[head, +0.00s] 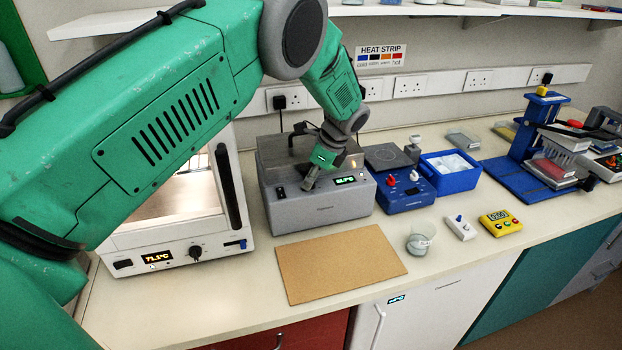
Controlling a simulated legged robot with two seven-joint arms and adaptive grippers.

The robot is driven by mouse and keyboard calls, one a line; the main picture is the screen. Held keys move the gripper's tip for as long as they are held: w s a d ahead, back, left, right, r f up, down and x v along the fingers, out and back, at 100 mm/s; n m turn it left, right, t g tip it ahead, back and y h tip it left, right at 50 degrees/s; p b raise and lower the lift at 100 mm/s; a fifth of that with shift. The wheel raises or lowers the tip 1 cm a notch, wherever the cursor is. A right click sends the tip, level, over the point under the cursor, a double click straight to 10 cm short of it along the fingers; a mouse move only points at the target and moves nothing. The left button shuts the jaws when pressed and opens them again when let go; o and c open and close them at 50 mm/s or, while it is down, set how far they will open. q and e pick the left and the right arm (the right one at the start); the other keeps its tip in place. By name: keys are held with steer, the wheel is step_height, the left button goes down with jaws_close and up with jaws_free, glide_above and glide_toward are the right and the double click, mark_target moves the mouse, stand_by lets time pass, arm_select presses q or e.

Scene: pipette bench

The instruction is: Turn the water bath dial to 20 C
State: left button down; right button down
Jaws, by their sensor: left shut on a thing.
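The water bath (318,212) is a grey box with a dark, raised lid area, standing on the bench in the middle of the picture. Its green-lit display (346,180) sits on the front face; the digits are too small to read surely. My left gripper (309,184) reaches down from above to the front of the bath, just left of the display. It is shut on the bath's dial, which the fingers hide almost wholly. My right gripper is not in view.
A white oven (180,255) showing about 71 C stands left of the bath. A brown board (340,265) lies in front. To the right are a blue hotplate stirrer (404,197), a blue tray (452,180), a beaker (418,243) and a yellow timer (500,223). A shelf runs above.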

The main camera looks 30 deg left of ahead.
arm_select(q)
steer(key=shift+w+n+g, duration=0.15)
steer(key=shift+n+g, duration=0.25)
steer(key=shift+n, duration=0.9)
steer(key=shift+h, duration=0.3)
steer(key=c, duration=1.3)
jaws_free()
steer(key=shift+r, duration=0.1)
steer(key=shift+d, duration=0.1)
steer(key=shift+w+r, duration=0.1)
steer(key=v, duration=0.6)
steer(key=shift+w+d+r, duration=0.1)
steer(key=shift+d+r, duration=0.45)
steer(key=shift+r, duration=0.1)
